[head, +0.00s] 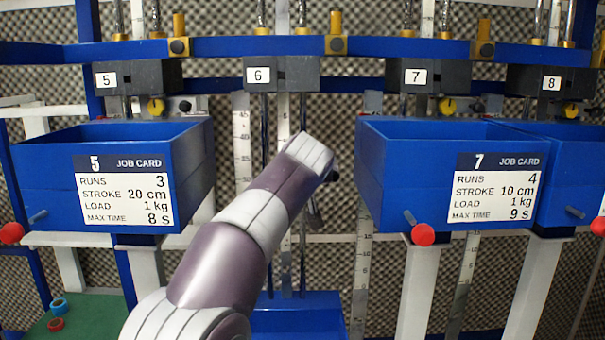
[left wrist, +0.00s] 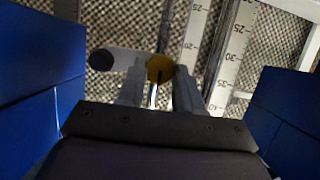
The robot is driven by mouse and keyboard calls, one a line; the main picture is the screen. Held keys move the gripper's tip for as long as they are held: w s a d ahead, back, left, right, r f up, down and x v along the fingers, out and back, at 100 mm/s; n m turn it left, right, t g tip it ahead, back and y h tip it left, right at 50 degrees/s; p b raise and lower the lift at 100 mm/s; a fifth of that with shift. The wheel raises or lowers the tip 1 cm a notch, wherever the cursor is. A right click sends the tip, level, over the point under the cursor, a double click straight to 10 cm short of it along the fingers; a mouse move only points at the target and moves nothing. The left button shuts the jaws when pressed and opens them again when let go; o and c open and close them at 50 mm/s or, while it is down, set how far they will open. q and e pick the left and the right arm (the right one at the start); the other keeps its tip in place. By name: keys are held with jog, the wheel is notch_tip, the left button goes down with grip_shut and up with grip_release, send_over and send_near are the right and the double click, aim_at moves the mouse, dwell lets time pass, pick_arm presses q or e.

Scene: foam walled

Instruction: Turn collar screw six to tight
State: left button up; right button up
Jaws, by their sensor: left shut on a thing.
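The yellow screw head (left wrist: 160,68) shows between my fingertips in the left wrist view; I take it for collar screw six. My left gripper (left wrist: 159,76) is shut on it, one grey finger on each side. In the head view my left arm reaches up below the block labelled 6 (head: 282,74). The arm hides the fingers and the screw there. A pale bar with a black round end (left wrist: 102,61) lies left of the screw in the wrist view. The screw's tightness cannot be told. My right gripper is not in view.
Blue bins with job cards, 5 (head: 40,160) and 7 (head: 385,165), flank the arm. Red-tipped pegs (head: 422,235) stick out in front. Yellow screws show under blocks 5 (head: 156,107), 7 (head: 447,105) and 8 (head: 570,110). Rulers (head: 241,135) and rods stand around station 6.

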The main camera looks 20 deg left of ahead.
pick_arm(q)
jog(key=shift+f, duration=0.4)
jog(key=o, duration=1)
jog(key=shift+r, duration=0.1)
jog(key=shift+o, duration=0.2)
jog(key=shift+r, duration=0.1)
jog(key=b+v, duration=0.1)
jog(key=v, duration=1.1)
jog(key=shift+s+r+b, duration=0.2)
jog(key=shift+s+b, duration=0.1)
jog(key=shift+b, duration=0.1)
jog(key=shift+d, duration=0.15)
